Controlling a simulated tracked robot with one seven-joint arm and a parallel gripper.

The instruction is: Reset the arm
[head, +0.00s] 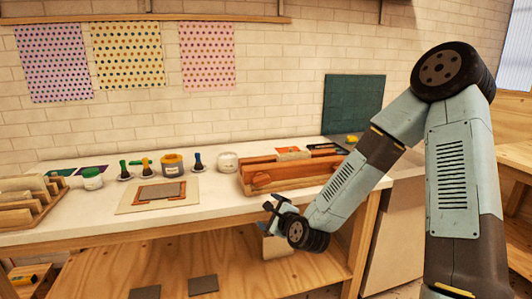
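My arm reaches in from the right side of the head view, bent at a high elbow and sloping down to the left. My gripper (271,208) is at its lower end, in front of the table's front edge. It is small and dark here, and I cannot tell how far its fingers are apart. A pale block-like thing (274,246) shows just below the gripper, partly hidden by the wrist; I cannot tell whether they touch.
The white table (215,210) carries a board with a framed plate (160,193), several jars and small tools, a wooden rack (30,203) at left and a reddish wooden box (285,172) at right. Two dark flat squares (203,284) lie on the lower shelf. A green panel (352,104) stands behind.

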